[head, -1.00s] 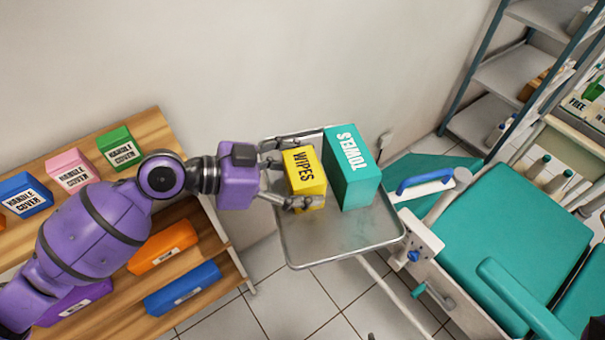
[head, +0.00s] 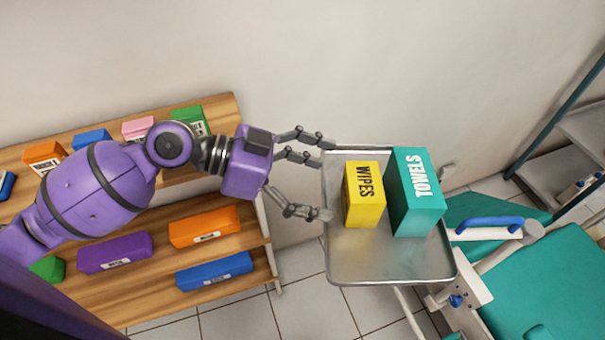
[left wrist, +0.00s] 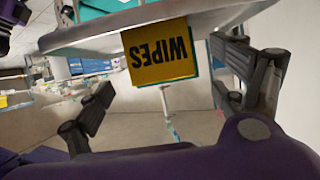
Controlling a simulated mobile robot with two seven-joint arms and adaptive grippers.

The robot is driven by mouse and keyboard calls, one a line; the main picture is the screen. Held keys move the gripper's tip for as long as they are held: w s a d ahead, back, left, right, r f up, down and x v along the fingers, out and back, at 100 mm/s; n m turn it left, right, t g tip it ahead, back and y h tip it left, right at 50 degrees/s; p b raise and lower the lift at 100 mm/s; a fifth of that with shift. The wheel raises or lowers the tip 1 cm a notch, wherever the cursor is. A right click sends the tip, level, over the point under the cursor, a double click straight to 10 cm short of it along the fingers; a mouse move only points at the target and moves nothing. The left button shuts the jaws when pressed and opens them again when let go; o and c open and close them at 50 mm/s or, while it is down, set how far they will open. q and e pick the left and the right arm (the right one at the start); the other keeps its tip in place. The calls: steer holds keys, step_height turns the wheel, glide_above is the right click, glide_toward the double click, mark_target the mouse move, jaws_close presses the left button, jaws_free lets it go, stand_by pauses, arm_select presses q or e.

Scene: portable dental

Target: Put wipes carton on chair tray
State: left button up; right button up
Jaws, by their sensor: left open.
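The yellow wipes carton (head: 364,195) stands on the metal chair tray (head: 385,268), left of the teal towels carton (head: 416,192). My left gripper (head: 328,180) is open and empty, at the tray's left edge. Its fingers are apart from the wipes carton, with a gap between. In the left wrist view the wipes carton (left wrist: 160,52) shows ahead between the spread fingers (left wrist: 170,85), with the tray's edge (left wrist: 90,38) beside it. My right gripper is in neither view.
A wooden shelf unit (head: 135,304) with several coloured boxes stands at the left. The teal dental chair (head: 555,290) with a blue-handled armrest is at the right. A metal rack (head: 590,125) stands at the back right. The front of the tray is bare.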

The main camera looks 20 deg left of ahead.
arm_select(q)
steer(key=shift+v, duration=2.05)
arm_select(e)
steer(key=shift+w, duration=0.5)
